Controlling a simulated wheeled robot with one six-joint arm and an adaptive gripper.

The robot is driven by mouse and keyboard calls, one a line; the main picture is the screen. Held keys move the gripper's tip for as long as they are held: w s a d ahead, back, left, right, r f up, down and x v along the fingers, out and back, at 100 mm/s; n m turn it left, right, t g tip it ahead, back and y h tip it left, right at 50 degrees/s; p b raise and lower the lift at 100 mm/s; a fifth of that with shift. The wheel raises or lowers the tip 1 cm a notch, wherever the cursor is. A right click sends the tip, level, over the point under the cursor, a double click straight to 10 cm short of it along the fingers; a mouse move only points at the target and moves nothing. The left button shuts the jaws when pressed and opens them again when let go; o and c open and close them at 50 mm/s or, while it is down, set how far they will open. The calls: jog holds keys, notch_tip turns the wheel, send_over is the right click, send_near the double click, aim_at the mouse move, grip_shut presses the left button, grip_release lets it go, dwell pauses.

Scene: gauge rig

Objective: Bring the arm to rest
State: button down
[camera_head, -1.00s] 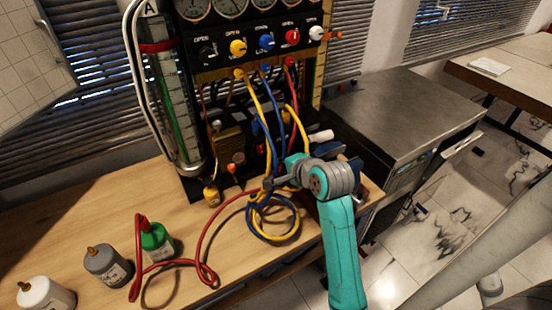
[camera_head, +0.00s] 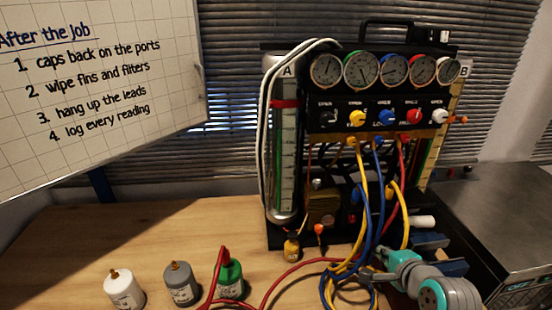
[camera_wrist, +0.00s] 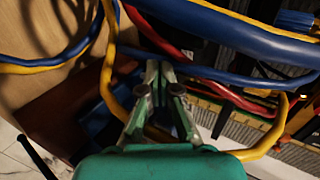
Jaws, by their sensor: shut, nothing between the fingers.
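My teal arm shows at the lower right in the head view, bent low over the bench in front of the gauge rig (camera_head: 385,120). My gripper (camera_head: 370,276) points left, among the coiled yellow and blue hoses (camera_head: 335,285). In the wrist view my gripper (camera_wrist: 159,68) has its fingers close together with nothing held. A yellow hose (camera_wrist: 108,65) passes just left of the fingers, and a blue hose (camera_wrist: 215,72) and a red hose (camera_wrist: 180,50) run close to the tips. I cannot tell whether any hose touches the fingers.
White (camera_head: 124,290), grey (camera_head: 181,284) and green (camera_head: 230,280) bottles stand at the bench's front left. A red hose (camera_head: 285,278) runs from the green one. A steel cabinet (camera_head: 500,220) stands at right. A whiteboard (camera_head: 90,100) hangs at upper left.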

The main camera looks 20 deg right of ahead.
jog(key=s+a+f+n+t, duration=0.2)
jog(key=s+a+f+n, duration=0.7)
jog(key=a+f, duration=0.4)
jog(key=s+a+r+n+y, duration=0.1)
jog(key=s+a+n, duration=0.4)
jog(key=s, duration=0.6)
jog(key=s+a+r+n+t+y, duration=0.1)
jog(key=s+a+n, duration=0.4)
jog(key=s, duration=0.6)
notch_tip(320, 180, up, 2)
jog(key=shift+r+n+t+y, duration=0.15)
jog(key=shift+n+t+y, duration=0.15)
jog(key=shift+n+y, duration=0.55)
jog(key=shift+a+n+h, duration=0.1)
jog(key=shift+n+h, duration=0.15)
